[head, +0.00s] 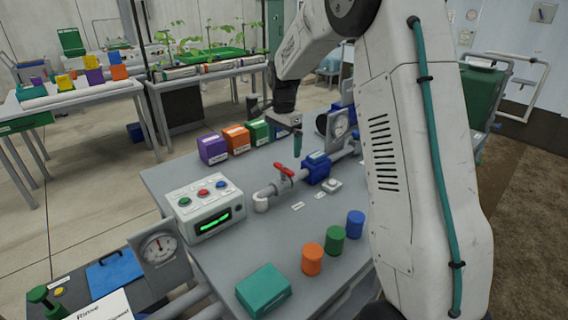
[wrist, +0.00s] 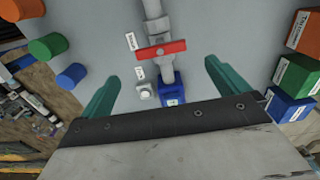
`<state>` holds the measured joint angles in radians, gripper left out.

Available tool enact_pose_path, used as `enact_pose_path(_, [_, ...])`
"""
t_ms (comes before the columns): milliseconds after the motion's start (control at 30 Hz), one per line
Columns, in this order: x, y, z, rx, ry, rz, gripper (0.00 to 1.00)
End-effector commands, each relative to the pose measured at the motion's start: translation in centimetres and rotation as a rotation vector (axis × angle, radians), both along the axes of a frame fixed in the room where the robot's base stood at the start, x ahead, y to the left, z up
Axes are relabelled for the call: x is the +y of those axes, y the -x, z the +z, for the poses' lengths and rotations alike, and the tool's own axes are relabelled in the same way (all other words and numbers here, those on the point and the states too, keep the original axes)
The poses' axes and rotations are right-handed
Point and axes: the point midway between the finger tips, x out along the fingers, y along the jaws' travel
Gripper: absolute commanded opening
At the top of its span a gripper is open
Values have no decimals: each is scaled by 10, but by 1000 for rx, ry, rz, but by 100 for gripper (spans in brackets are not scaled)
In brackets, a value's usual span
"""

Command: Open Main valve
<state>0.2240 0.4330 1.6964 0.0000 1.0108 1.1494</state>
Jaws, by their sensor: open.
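A valve with a red bar handle (head: 284,170) sits on a grey pipe (head: 268,191) on the grey table. In the wrist view the red handle (wrist: 161,49) lies across the pipe (wrist: 155,15). A small label stands beside it, too small to read surely. My gripper (head: 298,138) is above the pipe line, apart from the handle, with one teal finger showing. In the wrist view my gripper (wrist: 158,72) is open and empty, its teal fingers spread wide to either side of the pipe line. The handle shows ahead, between and beyond the fingertips.
A blue pipe fitting (head: 317,168), a small white button box (head: 332,185) and a gauge (head: 338,125) stand near the valve. A control box (head: 204,207) is left. Colored cylinders (head: 334,240) stand in front; colored boxes (head: 237,139) stand behind.

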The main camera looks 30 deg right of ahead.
Motion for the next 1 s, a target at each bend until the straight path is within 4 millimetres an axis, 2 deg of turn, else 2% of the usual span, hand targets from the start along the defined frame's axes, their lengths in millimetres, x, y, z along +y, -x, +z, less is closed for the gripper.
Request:
enact_pose_path(400, [-1, -1, -61, 3, -1, -6, 100])
enact_pose_path(500, [-1, -1, -71, 3, 0, -6, 100])
enact_pose_path(633, [-1, -1, -78, 2, -1, -5, 100])
enact_pose_path(867, [0, -1, -78, 1, -1, -5, 100])
enact_pose_path(900, [0, -1, -78, 1, -1, -5, 94])
enact_pose_path(1000, [0, -1, -78, 1, -1, -5, 67])
